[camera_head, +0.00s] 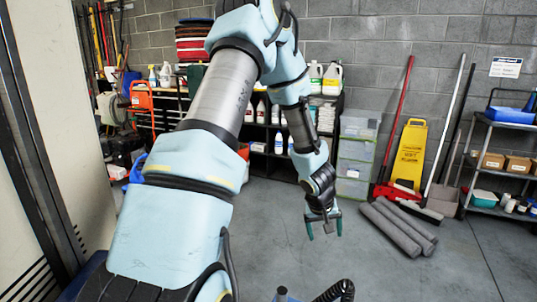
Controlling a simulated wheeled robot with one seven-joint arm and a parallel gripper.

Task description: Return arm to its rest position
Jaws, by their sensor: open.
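My arm rises from the lower left of the head view, bends at the top and hangs down near the middle. My gripper (325,228) is at its end, pointing down. Its two fingers are apart and nothing shows between them. My upper arm hides part of the back wall and shelving.
Grey rolls (398,228) lie on the floor. A yellow floor sign (409,154), a red broom (395,190) and clear drawers (357,155) stand at the wall. A cart (503,169) is at right. A pale panel (58,95) is close at left. The front right floor is clear.

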